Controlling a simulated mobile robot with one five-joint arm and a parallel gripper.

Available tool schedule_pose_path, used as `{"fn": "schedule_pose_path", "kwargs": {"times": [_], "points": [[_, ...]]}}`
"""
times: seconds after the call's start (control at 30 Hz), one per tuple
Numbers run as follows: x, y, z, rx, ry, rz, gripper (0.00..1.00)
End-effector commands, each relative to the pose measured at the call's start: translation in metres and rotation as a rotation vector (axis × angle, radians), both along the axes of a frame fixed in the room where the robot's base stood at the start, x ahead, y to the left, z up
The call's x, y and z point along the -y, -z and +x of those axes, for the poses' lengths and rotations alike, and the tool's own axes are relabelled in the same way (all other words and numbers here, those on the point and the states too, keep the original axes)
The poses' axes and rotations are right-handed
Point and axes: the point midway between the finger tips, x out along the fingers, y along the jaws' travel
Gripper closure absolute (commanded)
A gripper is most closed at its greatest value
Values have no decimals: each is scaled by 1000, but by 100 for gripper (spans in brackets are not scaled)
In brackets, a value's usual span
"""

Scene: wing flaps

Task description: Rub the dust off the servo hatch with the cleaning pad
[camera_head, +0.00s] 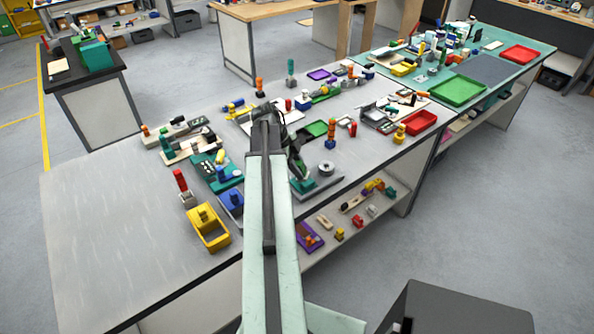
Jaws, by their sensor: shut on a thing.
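My arm reaches up the middle of the view, and my gripper (270,112) is at its far end over the grey workbench. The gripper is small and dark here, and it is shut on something. The held thing is hidden by the gripper and arm, so I cannot make out whether it is the cleaning pad. A pale flat panel (245,124) lies on the bench under and around the gripper, mostly covered by it. I cannot pick out the servo hatch or its dust, nor tell whether the held thing touches the panel.
The grey workbench (110,225) is bare at its left front. A yellow bin (208,229) and a blue bin (232,203) stand left of my arm.

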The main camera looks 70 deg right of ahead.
Motion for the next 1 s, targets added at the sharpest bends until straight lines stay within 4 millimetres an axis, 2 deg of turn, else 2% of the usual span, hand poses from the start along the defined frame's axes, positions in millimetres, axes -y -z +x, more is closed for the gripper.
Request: {"fn": "schedule_pose_path", "kwargs": {"times": [0.47,0.67,1.0], "points": [[-21,0,13,0,0,1,100],[-17,0,11,0,1,1,100],[0,1,0,0,0,0,100]]}}
